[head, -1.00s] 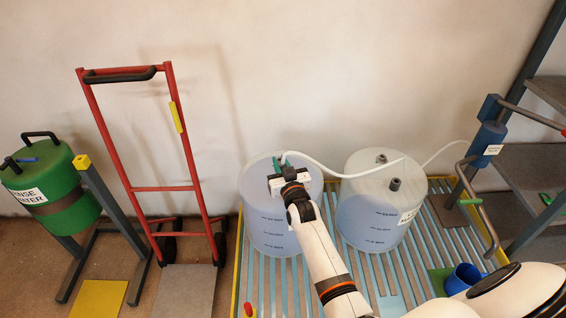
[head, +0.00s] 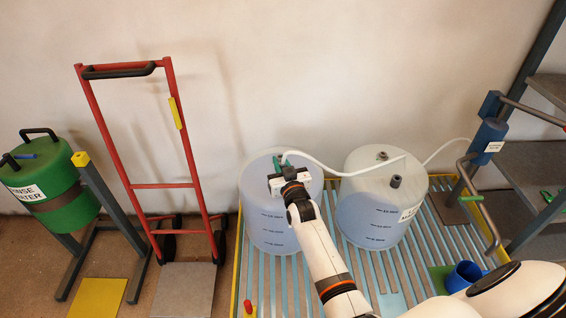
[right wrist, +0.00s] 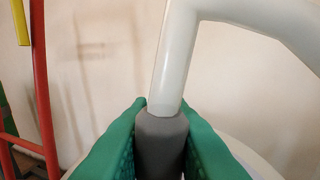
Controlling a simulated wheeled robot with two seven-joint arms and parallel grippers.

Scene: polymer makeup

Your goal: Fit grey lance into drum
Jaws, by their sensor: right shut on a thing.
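My right gripper (head: 280,163) is over the top of the left translucent drum (head: 268,228). In the right wrist view, its green fingers are shut around the grey lance (right wrist: 160,142), which has a thick white hose (right wrist: 175,65) rising from its top. The lance's lower end is hidden, and I cannot tell how far it reaches into the drum. The white hose (head: 320,164) also shows in the head view, running right across the second drum (head: 366,215). Both drums hold bluish liquid. My left gripper is not in view.
The drums stand on a slatted pallet (head: 393,278). A blue pump unit (head: 488,137) is on the rack at right, with a blue cup (head: 464,275) below. A red hand truck (head: 160,186) and a green rinse water drum (head: 70,209) stand at left.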

